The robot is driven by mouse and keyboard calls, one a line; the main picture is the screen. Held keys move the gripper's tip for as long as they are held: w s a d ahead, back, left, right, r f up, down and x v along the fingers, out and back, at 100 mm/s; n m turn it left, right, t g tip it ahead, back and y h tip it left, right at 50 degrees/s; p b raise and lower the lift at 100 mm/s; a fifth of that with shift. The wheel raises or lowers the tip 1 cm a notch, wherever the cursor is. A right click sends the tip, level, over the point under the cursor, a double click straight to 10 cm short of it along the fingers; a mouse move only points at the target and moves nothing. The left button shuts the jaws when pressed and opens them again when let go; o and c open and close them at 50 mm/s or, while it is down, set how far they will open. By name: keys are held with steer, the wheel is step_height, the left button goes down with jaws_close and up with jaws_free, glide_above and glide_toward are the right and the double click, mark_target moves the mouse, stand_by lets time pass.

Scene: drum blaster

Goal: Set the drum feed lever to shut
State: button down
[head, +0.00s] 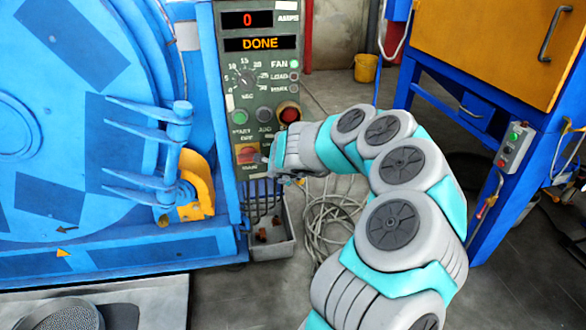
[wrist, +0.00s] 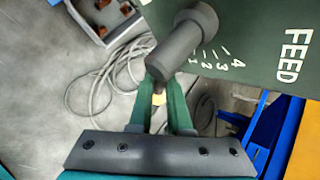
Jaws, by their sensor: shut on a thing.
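The drum feed lever (wrist: 172,50) is a dark grey rod with a thick round end, beside the white word FEED on a green panel face in the wrist view. My gripper (wrist: 164,84) has its green fingers closed on the rod's near end. In the head view my gripper (head: 276,165) is at the lower right edge of the control panel (head: 262,100), and the lever is hidden there. White scale numbers (wrist: 222,58) show next to the lever; the setting it points to cannot be told. The blue drum blaster (head: 50,110) stands at the left.
The panel display (head: 261,43) reads DONE. Below the panel is a grey bin (head: 285,250) with brown bits, beside coiled grey cable (head: 325,215) on the floor. A blue and orange cabinet (head: 485,50) stands at the right.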

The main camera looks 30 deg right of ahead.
steer(key=shift+a+f+m+y+p, duration=0.1)
steer(key=shift+f+m+y+p, duration=0.2)
steer(key=shift+y+p, duration=0.2)
steer(key=c, duration=0.9)
jaws_free()
steer(key=shift+o, duration=0.2)
steer(key=shift+r, duration=0.1)
steer(key=v, duration=0.7)
steer(key=shift+s+r, duration=0.2)
steer(key=shift+s, duration=0.15)
steer(key=shift+a, duration=0.1)
